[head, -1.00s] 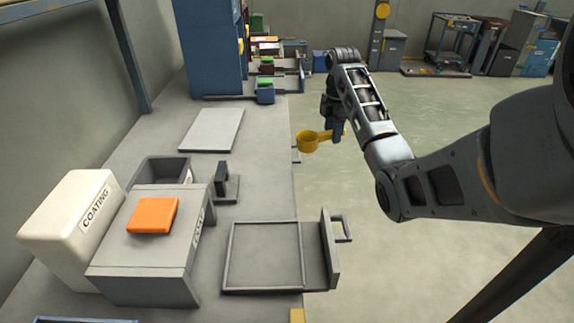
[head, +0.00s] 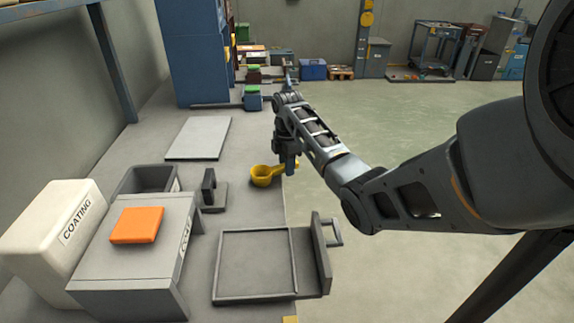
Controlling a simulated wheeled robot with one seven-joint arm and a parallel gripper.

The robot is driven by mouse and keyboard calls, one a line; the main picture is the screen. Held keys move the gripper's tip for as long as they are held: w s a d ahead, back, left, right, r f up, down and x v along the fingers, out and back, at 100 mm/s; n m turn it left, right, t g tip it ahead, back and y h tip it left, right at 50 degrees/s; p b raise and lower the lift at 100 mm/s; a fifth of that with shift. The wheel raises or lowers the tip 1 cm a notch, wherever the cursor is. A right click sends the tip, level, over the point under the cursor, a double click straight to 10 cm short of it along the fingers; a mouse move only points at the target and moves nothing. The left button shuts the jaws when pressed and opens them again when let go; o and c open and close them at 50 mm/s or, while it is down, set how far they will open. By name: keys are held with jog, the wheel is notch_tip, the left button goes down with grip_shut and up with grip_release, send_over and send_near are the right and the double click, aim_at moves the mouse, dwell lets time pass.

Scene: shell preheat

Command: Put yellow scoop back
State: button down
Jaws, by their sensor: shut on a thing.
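The yellow scoop (head: 264,176) shows in the head view near the right edge of the grey bench, its cup to the left and its handle to the right. My gripper (head: 288,166) is shut on the handle end of the scoop, with the arm reaching in from the right. The fingers partly hide the handle. The cup appears over the bench top; I cannot tell whether it touches the surface. A small dark upright holder (head: 211,190) on a flat base stands to the left of the scoop.
A flat light plate (head: 198,138) lies behind the scoop. A shallow grey tray (head: 254,232) with a handled panel (head: 321,252) is in front. An orange block (head: 137,225) sits on a grey box (head: 135,271), beside a white COATING container (head: 48,238). An open dark bin (head: 146,180) stands behind them.

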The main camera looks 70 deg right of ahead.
jog(key=shift+f, duration=0.1)
jog(key=c, duration=0.8)
grip_release()
jog(key=shift+c, duration=0.2)
notch_tip(320, 180, up, 12)
jog(key=p, duration=0.2)
jog(key=shift+s, duration=0.1)
